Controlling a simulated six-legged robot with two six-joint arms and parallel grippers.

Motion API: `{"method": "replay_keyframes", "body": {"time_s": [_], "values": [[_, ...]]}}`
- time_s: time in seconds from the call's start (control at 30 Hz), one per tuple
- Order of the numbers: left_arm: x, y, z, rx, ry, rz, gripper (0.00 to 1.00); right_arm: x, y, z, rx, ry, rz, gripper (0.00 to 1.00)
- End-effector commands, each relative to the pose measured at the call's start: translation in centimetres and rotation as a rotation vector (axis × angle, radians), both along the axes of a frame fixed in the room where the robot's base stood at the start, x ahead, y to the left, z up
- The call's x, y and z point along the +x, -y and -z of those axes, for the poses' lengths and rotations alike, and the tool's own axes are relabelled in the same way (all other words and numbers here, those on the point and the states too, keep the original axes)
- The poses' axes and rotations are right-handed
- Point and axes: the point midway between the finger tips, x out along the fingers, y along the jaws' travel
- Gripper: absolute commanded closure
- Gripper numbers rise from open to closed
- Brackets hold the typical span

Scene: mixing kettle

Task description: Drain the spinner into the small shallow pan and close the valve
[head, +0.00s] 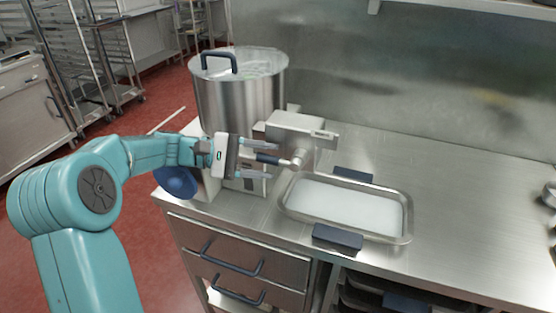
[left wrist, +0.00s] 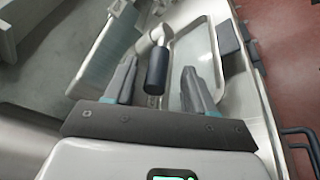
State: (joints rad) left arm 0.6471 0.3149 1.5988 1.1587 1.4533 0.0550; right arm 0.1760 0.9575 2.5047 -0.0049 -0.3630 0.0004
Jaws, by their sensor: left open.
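The spinner (head: 238,100), a large steel pot with a clear lid and dark handle, stands at the counter's left end. A steel box with a spout (head: 299,158) is in front of it. The valve's dark handle (head: 270,159) points left from the spout, and shows in the left wrist view (left wrist: 157,68). My open left gripper (head: 275,162) has one finger on each side of the handle, apart from it in the wrist view. The shallow pan (head: 409,222), with dark side grips, sits beside and below the spout. Its inside looks pale and whitish, like liquid. My right gripper is not in view.
The steel counter (head: 460,190) is clear right of the pan, up to a round metal object (head: 549,194) at the edge. A blue bowl-like object (head: 177,183) is near the counter's left edge. Drawers (head: 235,262) are below. A steel backsplash stands behind.

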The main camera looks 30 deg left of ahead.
Motion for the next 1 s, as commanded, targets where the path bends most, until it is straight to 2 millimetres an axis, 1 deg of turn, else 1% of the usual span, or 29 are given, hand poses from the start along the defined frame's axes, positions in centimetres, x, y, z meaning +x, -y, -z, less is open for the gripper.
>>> {"method": "replay_keyframes", "body": {"time_s": [0.03, 0.2, 0.43, 0.57, 1.0], "values": [[-0.3, -0.6, -0.3, 0.000, 0.000, -0.002, 0.45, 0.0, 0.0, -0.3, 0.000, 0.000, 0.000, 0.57], [-1.6, -2.6, -0.6, 0.001, 0.000, -0.003, 0.45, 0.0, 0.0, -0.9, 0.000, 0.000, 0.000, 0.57], [-3.0, -4.8, -1.0, 0.000, 0.000, -0.002, 0.45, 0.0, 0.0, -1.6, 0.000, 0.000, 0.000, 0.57], [-3.3, -5.2, -0.9, 0.000, 0.001, -0.001, 0.45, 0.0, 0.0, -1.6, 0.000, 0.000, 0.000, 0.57], [-3.3, -5.1, -0.9, 0.001, 0.001, 0.000, 0.45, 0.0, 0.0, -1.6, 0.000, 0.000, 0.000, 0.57]]}}
